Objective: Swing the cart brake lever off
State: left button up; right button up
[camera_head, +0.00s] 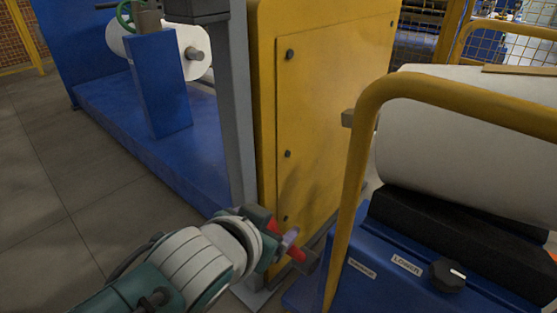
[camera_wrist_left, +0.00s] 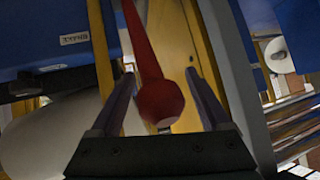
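The red brake lever (camera_head: 297,254) is low beside the blue cart (camera_head: 345,290), partly hidden behind my left gripper (camera_head: 288,240) in the head view. In the left wrist view, the lever's rod (camera_wrist_left: 143,45) runs down from the top edge to a round red knob (camera_wrist_left: 161,98). The knob appears between the two fingers of my left gripper (camera_wrist_left: 160,105), with a visible gap on each side. The fingers are apart and not closed on it. The depth between knob and fingertips is hard to judge. My right gripper is not in view.
The cart's yellow handrail (camera_head: 365,130) rises just right of my left gripper. A large white roll (camera_head: 470,140) rests on the cart's black cradle (camera_head: 450,235). A yellow panel (camera_head: 330,100) and grey post (camera_head: 233,110) stand behind the gripper. Open floor (camera_head: 40,190) lies at left.

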pick_arm(q)
jog(key=p+v, duration=0.6)
jog(key=v, duration=0.4)
jog(key=shift+p, duration=0.4)
jog(key=shift+a, duration=0.1)
